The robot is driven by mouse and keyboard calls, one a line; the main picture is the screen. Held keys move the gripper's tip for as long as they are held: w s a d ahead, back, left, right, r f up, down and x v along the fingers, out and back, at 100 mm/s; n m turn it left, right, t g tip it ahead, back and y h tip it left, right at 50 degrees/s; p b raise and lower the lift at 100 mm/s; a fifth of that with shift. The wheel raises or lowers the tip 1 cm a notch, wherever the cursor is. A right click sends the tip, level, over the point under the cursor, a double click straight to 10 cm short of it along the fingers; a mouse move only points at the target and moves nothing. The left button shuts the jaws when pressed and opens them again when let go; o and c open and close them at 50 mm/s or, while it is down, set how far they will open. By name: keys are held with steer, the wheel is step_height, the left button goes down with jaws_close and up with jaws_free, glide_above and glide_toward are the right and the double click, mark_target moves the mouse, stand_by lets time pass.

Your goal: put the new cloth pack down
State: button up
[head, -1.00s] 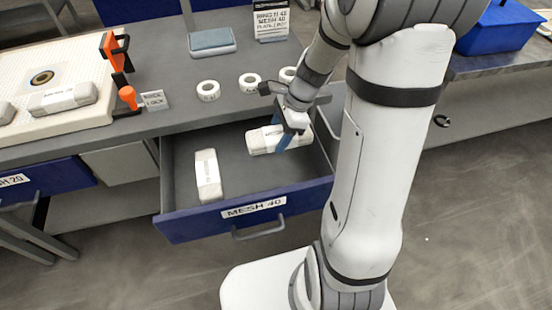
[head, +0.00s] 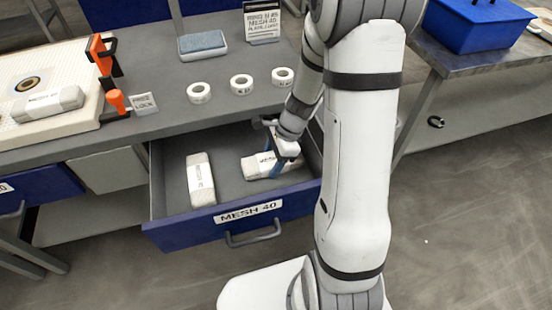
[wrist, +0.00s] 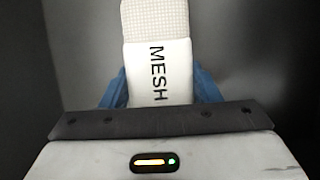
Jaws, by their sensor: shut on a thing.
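A white cloth pack (head: 258,166) with dark print is in the right part of the open drawer marked MESH 40 (head: 215,232). My gripper (head: 280,168) reaches down into the drawer and is shut on this pack near its right end. In the wrist view the pack (wrist: 158,60), printed MESH, runs between the blue fingers (wrist: 160,90). The pack is at or close to the drawer floor; I cannot tell whether it touches. A second white pack (head: 201,180) lies in the left part of the drawer, apart from the held one.
On the bench above stand several white tape rolls (head: 241,84), a grey-blue pad (head: 203,44) and a MESH 40 sign (head: 262,22). At left, another pack (head: 48,104) lies on the white plate (head: 40,68) by an orange clamp (head: 101,55). Drawer floor between the packs is clear.

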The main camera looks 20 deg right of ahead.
steer(key=o, duration=1)
steer(key=shift+f, duration=0.1)
steer(key=shift+o, duration=0.2)
steer(key=p+v, duration=0.4)
steer(key=v, duration=0.8)
steer(key=s+a+r+n+t+h, duration=0.1)
steer(key=s+r+n, duration=0.3)
steer(key=n, duration=0.5)
steer(key=s+a+r+n+h, duration=0.2)
steer(key=s+r+n, duration=0.3)
steer(key=s+n, duration=0.4)
steer(key=shift+a+r+t+h, duration=0.3)
steer(key=shift+a+t+h, duration=0.1)
steer(key=shift+h, duration=0.3)
